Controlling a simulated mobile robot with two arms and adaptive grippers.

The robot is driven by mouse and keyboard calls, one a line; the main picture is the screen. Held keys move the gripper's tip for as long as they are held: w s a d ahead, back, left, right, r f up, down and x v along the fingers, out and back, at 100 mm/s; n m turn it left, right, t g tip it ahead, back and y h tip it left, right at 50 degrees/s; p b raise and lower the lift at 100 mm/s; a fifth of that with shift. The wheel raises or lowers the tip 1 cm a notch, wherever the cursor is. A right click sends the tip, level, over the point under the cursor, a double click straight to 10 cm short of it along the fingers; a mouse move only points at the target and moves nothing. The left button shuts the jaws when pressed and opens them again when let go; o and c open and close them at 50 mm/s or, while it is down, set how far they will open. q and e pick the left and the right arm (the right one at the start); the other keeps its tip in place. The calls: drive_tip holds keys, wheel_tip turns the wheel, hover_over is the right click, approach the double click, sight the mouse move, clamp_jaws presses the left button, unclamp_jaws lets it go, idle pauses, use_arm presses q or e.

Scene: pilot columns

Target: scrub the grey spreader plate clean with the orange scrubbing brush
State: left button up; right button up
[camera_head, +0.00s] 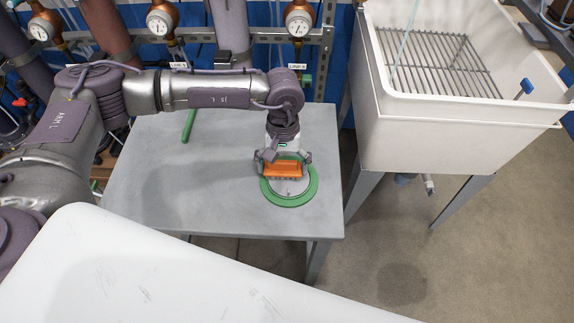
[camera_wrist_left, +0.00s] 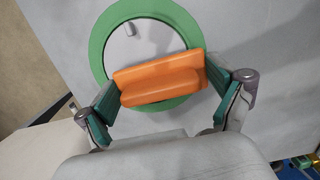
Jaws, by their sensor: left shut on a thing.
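The grey spreader plate (camera_head: 287,191) lies on the grey table inside a green ring (camera_head: 290,201). In the left wrist view the plate (camera_wrist_left: 150,38) shows as a light disc with a small grey stub on it, ringed in green. My left gripper (camera_head: 284,163) is shut on the orange scrubbing brush (camera_head: 285,170), one finger at each end. The left wrist view shows the brush (camera_wrist_left: 160,82) between the two teal finger pads, over one side of the plate and ring. I cannot tell whether its bristles touch the plate. My right gripper is not in view.
The grey table (camera_head: 200,205) is mostly bare, with a green rod (camera_head: 189,124) near its back edge. A white sink (camera_head: 450,120) with a metal rack stands to the right. Pipes and gauges (camera_head: 163,20) line the back. A white surface (camera_head: 160,275) fills the front.

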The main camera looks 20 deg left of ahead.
sight(296, 161)
use_arm(q)
drive_tip(key=shift+w+d+b, duration=0.25)
drive_tip(key=shift+d+b, duration=0.15)
drive_tip(key=shift+d, duration=0.35)
drive_tip(key=shift+w+d, duration=0.1)
drive_tip(key=shift+d, duration=0.15)
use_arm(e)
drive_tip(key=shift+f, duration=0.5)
use_arm(q)
drive_tip(key=shift+w+d+r+b, duration=0.1)
drive_tip(key=shift+d+b, duration=0.25)
drive_tip(key=shift+d, duration=0.1)
drive_tip(key=shift+a, duration=0.45)
drive_tip(key=shift+s+a, duration=0.2)
drive_tip(key=shift+a, duration=0.05)
drive_tip(key=shift+s+a+f+b, duration=0.15)
drive_tip(key=shift+a+b, duration=0.1)
drive_tip(key=shift+a, duration=0.15)
drive_tip(key=shift+s+a+f+b, duration=0.1)
drive_tip(key=shift+a+b, duration=0.15)
drive_tip(key=shift+a, duration=0.1)
drive_tip(key=shift+d, duration=0.15)
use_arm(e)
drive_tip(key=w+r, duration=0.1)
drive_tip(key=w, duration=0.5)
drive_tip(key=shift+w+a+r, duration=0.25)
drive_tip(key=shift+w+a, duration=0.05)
